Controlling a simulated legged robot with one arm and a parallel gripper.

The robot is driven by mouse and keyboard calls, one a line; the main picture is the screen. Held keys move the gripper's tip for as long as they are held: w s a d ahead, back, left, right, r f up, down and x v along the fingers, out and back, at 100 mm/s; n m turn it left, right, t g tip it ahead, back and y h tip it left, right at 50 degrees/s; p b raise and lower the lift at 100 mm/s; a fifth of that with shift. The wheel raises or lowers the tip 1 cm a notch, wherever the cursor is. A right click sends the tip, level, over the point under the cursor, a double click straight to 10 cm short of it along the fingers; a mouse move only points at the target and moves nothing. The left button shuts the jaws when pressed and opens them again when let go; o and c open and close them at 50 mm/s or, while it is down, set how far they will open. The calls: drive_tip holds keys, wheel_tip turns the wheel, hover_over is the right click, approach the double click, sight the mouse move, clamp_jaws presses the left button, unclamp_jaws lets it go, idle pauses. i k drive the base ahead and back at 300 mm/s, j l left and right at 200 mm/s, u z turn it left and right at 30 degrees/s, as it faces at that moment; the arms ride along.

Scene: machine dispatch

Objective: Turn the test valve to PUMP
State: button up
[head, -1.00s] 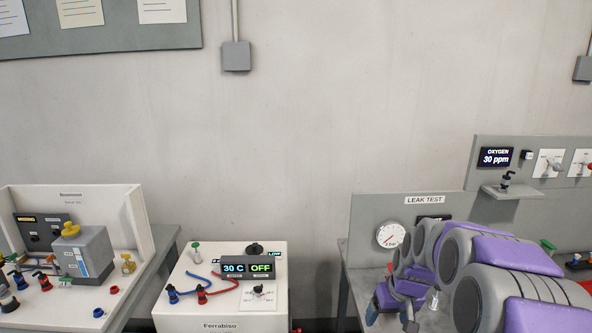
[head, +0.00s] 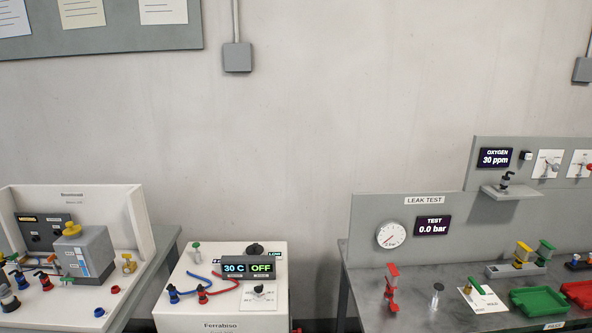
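The leak test bench (head: 355,265) is at the right in the head view. On its top lies a white label plate (head: 488,303) with a small valve (head: 476,285) that has a green lever. The lever lies slantwise over the plate's upper left part. The plate's lettering is too small to read surely, so I cannot tell which label the lever points at. The test display (head: 432,228) behind reads 0.0 bar. A round gauge (head: 391,236) hangs on the back panel left of it. My gripper is not in view.
A red fitting (head: 392,285) and a small metal post (head: 436,296) stand left of the plate. A green tray (head: 538,301) lies right of it. A grey block (head: 497,271) with fittings is behind. The Ferrabiso unit (head: 220,324) stands left, across a gap.

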sight(476, 286)
drive_tip(key=i+l+z, duration=0.25)
drive_tip(key=i+l, duration=0.3)
drive_tip(key=l, duration=0.3)
drive_tip(key=i+l+z, duration=0.3)
drive_tip(key=i+l, duration=0.35)
